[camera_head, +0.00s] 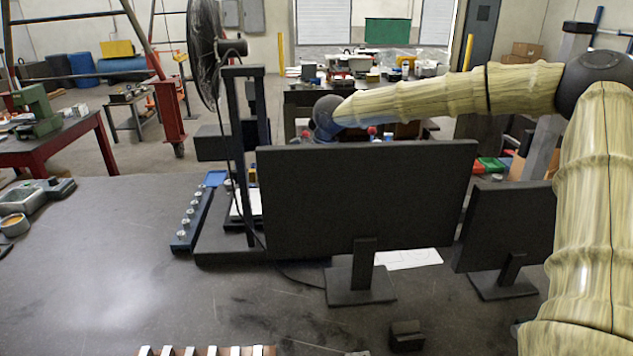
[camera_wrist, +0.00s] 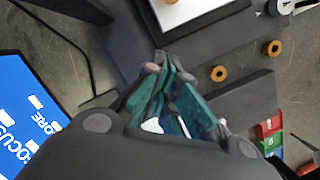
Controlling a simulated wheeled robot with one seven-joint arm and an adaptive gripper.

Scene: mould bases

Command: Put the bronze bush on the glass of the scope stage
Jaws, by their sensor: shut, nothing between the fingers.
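Two orange-brown rings show in the wrist view; the nearer bronze bush (camera_wrist: 219,73) lies right of my fingertips, and a second similar ring (camera_wrist: 273,48) lies farther right. I cannot tell them apart by colour. My gripper (camera_wrist: 164,58) is shut and empty, its tips apart from both rings. The white glass of the scope stage (camera_wrist: 182,10) shows at the top edge of the wrist view, on a dark base. In the head view, part of the stage glass (camera_head: 246,204) shows beside the dark scope column (camera_head: 257,115). There my gripper is hidden behind the monitor.
A large dark monitor (camera_head: 367,195) and a smaller one (camera_head: 507,228) stand on the bench (camera_head: 110,255). A blue rail with several knobs (camera_head: 190,222) stands left of the scope. The bench's left middle is clear.

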